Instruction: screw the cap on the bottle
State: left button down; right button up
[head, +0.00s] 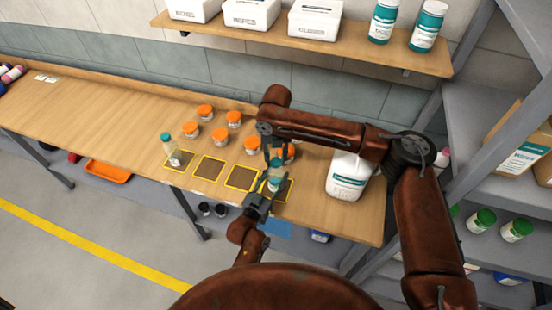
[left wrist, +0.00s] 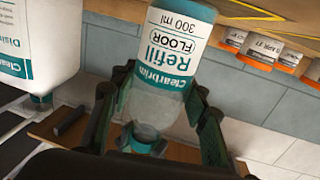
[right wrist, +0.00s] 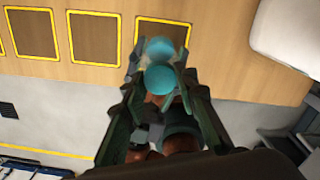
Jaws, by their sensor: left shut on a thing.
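My left gripper (head: 268,190) is shut on a clear bottle with a teal and white label (head: 274,183). In the left wrist view the bottle (left wrist: 165,65) sits between both fingers, its picture upside down. A teal cap (right wrist: 160,80) is in line with the bottle's mouth; I cannot tell whether it is seated or threaded. A paler teal round shape shows just beyond it. My right gripper (right wrist: 160,85) points down, its fingers apart on either side of the cap with small gaps. The head view partly hides the cap behind the right gripper (head: 275,155).
Yellow-framed dark squares (head: 208,168) line the bench front. A teal-capped bottle (head: 167,142) stands on the leftmost one. Several orange-lidded jars (head: 192,132) stand behind. A large white jug (head: 347,178) is close on the right. The bench's left part is mostly clear.

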grip_shut()
jog(key=m, duration=0.8)
jog(key=shift+m, duration=0.4)
jog(key=m, duration=1.8)
jog(key=shift+f, duration=0.1)
jog(key=m, duration=0.4)
jog(key=shift+m, duration=0.3)
jog(key=m, duration=0.9)
jog(key=o, duration=0.7)
grip_release()
jog(key=shift+c, duration=0.2)
notch_tip(320, 180, up, 12)
